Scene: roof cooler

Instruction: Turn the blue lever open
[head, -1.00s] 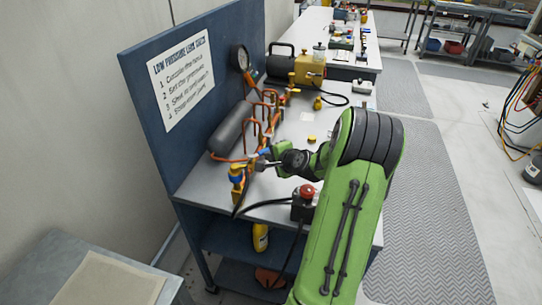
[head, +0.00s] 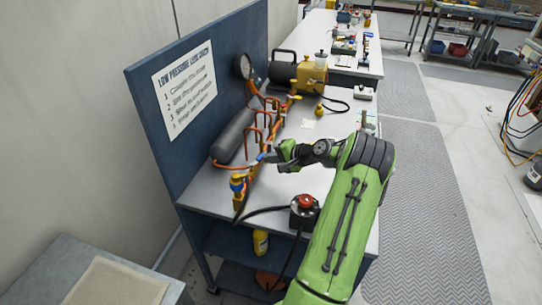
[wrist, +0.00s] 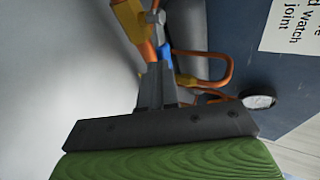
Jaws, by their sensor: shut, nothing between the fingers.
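The blue lever (head: 261,157) is on the orange and yellow pipework at the near part of the bench, beside the grey cylinder. In the wrist view the blue lever (wrist: 166,56) shows as a small blue piece just past my fingertips, partly hidden by them. My gripper (head: 272,156) reaches in from the right, with its tips close to the lever. In the wrist view my gripper (wrist: 157,70) has its fingers together with nothing between them. I cannot tell whether the fingers touch the lever.
A grey cylinder (head: 232,133) and copper loops (head: 265,122) stand behind the lever. A blue panel (head: 160,150) rises to the left. A red-topped switch box (head: 304,210) is at the bench's front edge. A gauge (head: 243,66) and a yellow pump (head: 312,76) are farther back.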

